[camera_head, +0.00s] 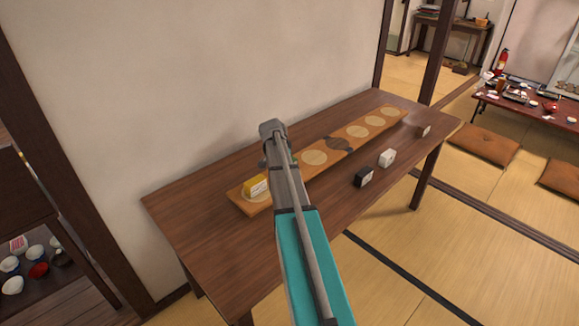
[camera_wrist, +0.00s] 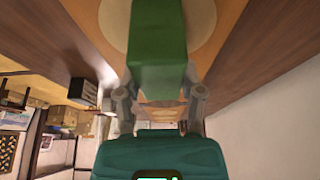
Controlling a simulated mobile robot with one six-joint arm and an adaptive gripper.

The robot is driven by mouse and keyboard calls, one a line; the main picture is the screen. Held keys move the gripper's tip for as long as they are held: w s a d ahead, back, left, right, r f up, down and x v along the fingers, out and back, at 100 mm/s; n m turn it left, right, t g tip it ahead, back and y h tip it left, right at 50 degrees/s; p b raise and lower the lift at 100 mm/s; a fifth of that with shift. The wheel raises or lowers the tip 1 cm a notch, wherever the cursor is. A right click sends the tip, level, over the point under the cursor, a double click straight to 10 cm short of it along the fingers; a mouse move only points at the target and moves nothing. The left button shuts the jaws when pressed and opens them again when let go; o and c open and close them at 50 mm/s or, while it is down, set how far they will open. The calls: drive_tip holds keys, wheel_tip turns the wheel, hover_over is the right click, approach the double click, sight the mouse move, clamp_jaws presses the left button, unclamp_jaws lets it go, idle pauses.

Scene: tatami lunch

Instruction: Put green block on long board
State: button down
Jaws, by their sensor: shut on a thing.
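The green block (camera_wrist: 157,62) is in the wrist view, held between the fingers of my gripper (camera_wrist: 160,92), which is shut on it. The long board (camera_wrist: 105,50) lies behind the block there, with a pale round spot partly covered by it; I cannot tell whether block and board touch. In the head view the long wooden board (camera_head: 300,171) lies along the dark table, marked with several pale round spots and a dark one.
A black block (camera_head: 363,177), a white block (camera_head: 387,158) and a brown block (camera_head: 423,131) stand on the table (camera_head: 215,250) in front of the board. The wall rises behind the table.

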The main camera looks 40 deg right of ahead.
drive_tip(key=shift+f, duration=0.25)
drive_tip(key=shift+c, duration=1.1)
unclamp_jaws()
drive_tip(key=shift+r, duration=0.2)
drive_tip(key=p+v, duration=0.4)
drive_tip(key=shift+r, duration=0.15)
drive_tip(key=p+v, duration=0.7)
drive_tip(key=shift+a+r, duration=0.15)
drive_tip(key=shift+r, duration=0.2)
drive_tip(key=shift+a, duration=0.1)
